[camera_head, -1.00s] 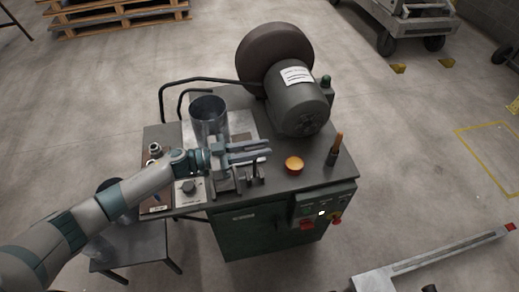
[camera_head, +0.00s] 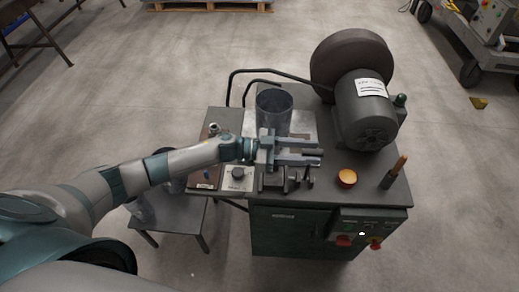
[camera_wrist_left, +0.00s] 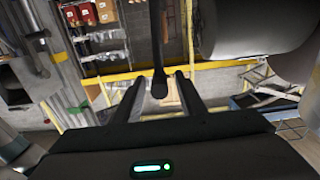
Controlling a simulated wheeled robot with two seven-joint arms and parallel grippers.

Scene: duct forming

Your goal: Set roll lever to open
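My left gripper (camera_head: 321,152) reaches in from the left over the machine's table (camera_head: 345,200), in front of the metal cylinder. Its two fingers are apart and point right. In the left wrist view, a dark rod with a rounded end (camera_wrist_left: 159,84), which looks like a lever, shows in line with the gap between the fingers (camera_wrist_left: 160,77). I see no finger closed on it and cannot tell its depth. In the head view I cannot clearly pick out this rod near the fingers. My right gripper is not in view.
A grey motor (camera_head: 366,112) with a large dark drum (camera_head: 350,62) stands at the back right. An orange button (camera_head: 347,177) and an orange-tipped upright item (camera_head: 395,174) are right of the gripper. The metal cylinder (camera_head: 273,112) stands behind it. A low side table (camera_head: 175,215) is at left.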

